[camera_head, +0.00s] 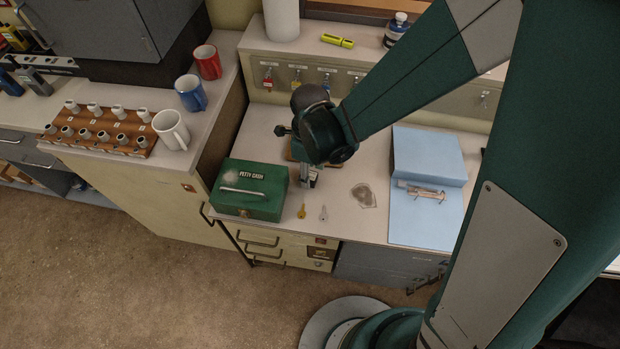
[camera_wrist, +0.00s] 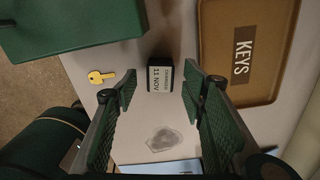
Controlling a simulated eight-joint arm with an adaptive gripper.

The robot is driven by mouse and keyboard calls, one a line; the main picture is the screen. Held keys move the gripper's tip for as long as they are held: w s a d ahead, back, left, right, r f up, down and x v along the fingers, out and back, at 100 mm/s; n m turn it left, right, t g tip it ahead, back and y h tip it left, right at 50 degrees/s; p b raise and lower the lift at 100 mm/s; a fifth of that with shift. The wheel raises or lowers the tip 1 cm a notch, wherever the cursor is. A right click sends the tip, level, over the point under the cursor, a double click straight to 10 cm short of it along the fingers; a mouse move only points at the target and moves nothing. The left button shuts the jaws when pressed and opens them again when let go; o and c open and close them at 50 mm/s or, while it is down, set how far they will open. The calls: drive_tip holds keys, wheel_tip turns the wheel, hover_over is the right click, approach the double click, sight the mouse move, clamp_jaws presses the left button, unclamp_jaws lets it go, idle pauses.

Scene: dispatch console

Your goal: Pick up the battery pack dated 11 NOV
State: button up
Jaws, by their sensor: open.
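The battery pack (camera_wrist: 160,78) is a small dark block with a white label that reads "11 NOV" in the wrist view. It sits on the pale desk between my gripper's fingertips, with a gap on both sides. My gripper (camera_wrist: 158,90) is open and empty, with its two fingers on either side of the pack. In the head view my gripper (camera_head: 307,172) points down at the desk, and the pack (camera_head: 313,178) shows only partly beside the fingers.
A green petty cash box (camera_head: 250,190) stands close on the left. A brown KEYS tray (camera_wrist: 240,85) lies to the right in the wrist view. A yellow key (camera_wrist: 101,77) and a clear flat item (camera_wrist: 165,138) lie nearby.

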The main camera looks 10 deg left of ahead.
drive_tip(key=shift+f+b, duration=0.3)
drive_tip(key=shift+f, duration=1.25)
drive_tip(key=c, duration=1)
drive_tip(key=shift+r, duration=0.1)
drive_tip(key=shift+r+p, duration=1.2)
drive_tip(key=shift+r, duration=3.7)
